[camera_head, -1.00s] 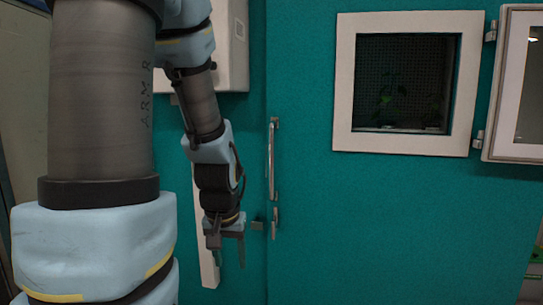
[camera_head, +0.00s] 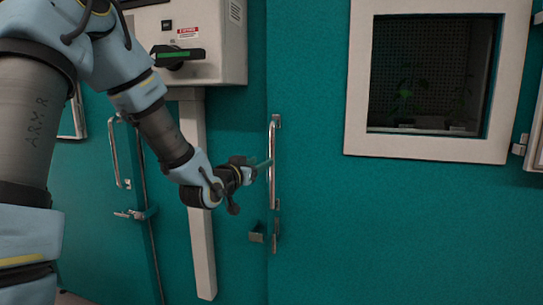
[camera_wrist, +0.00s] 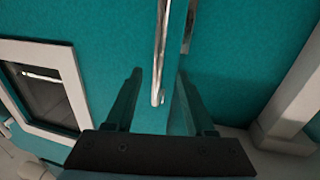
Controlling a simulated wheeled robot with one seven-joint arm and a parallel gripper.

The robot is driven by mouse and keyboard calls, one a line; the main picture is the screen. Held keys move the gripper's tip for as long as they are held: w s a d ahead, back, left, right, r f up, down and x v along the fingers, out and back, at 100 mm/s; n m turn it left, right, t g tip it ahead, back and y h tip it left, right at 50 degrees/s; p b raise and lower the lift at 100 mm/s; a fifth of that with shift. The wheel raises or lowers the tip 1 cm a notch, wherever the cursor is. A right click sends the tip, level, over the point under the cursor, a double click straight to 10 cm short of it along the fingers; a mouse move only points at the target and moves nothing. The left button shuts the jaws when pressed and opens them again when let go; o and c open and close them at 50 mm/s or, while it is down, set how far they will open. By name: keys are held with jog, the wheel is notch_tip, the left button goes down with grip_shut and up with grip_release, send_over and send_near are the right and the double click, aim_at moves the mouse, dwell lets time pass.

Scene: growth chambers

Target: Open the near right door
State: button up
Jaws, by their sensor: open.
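The near right door (camera_head: 400,220) is a teal panel with a white-framed window. It looks shut in the head view. Its upright chrome handle (camera_head: 274,165) is near the door's left edge, and it also shows in the wrist view (camera_wrist: 161,55). My gripper (camera_head: 262,165) is at mid-height of the handle, just left of it, and points right. In the wrist view my gripper (camera_wrist: 159,75) is open, with one finger on each side of the handle's line. I cannot tell whether the fingers touch the handle. A small latch (camera_head: 276,235) is below the handle.
A grey control box (camera_head: 210,45) with a dark switch hangs above a white post (camera_head: 199,230), both left of the door. Another teal door with a chrome handle (camera_head: 114,152) is further left. The window (camera_head: 355,85) is right of the handle.

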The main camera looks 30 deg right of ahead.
jog(key=p+x, duration=0.2)
jog(key=x, duration=0.6)
jog(key=shift+d+p, duration=0.25)
jog(key=shift+p, duration=0.1)
grip_shut()
dwell(0.9)
